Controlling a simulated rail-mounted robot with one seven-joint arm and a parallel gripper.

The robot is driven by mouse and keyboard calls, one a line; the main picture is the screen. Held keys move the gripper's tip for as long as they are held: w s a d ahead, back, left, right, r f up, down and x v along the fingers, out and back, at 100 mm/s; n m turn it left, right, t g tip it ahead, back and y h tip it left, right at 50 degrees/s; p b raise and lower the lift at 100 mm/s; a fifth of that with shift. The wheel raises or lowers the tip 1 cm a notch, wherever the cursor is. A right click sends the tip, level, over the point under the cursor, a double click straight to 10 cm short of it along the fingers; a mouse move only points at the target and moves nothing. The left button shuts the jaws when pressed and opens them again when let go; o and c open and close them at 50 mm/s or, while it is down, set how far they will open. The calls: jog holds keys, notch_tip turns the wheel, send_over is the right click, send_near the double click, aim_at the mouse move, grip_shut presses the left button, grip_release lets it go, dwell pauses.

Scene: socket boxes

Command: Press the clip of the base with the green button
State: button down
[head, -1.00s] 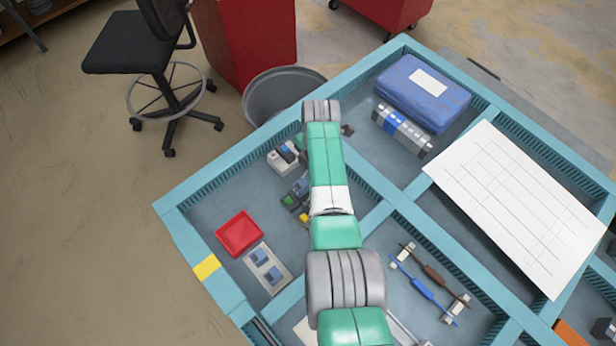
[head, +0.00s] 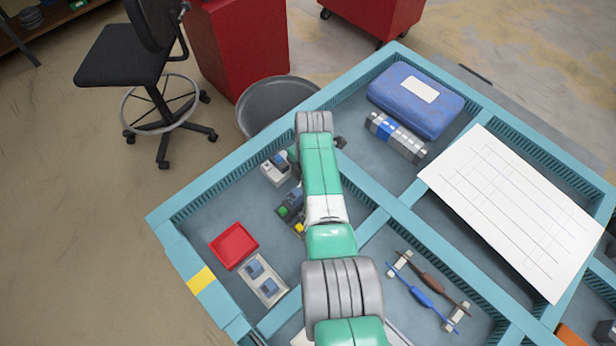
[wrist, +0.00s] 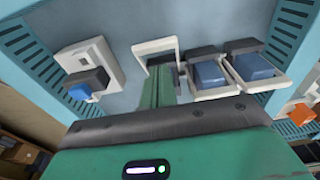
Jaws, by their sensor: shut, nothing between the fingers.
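A dark base with a green button (head: 283,211) lies in the left compartment of the blue crate, left of my arm in the head view. A blue part and a yellow part show beside it. My gripper (wrist: 159,88) is shut and empty in the wrist view. Its green fingers reach into or in front of a white frame (wrist: 143,47) with a dark part behind; I cannot tell whether they touch. The fingers cover much of this piece, and I cannot make out a green button or clip there. In the head view my arm hides the fingertips.
In the wrist view, a white plate with a blue button (wrist: 80,91) stands left, two blue sockets (wrist: 210,73) right. In the head view, a white box (head: 275,172), a red tray (head: 233,245) and a two-socket plate (head: 268,291) share the compartment. Crate walls (head: 215,185) surround it.

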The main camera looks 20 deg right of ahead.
jog(key=shift+r, duration=0.1)
notch_tip(320, 180, up, 13)
jog(key=d+p, duration=0.1)
jog(key=p, duration=0.5)
jog(key=shift+w, duration=0.2)
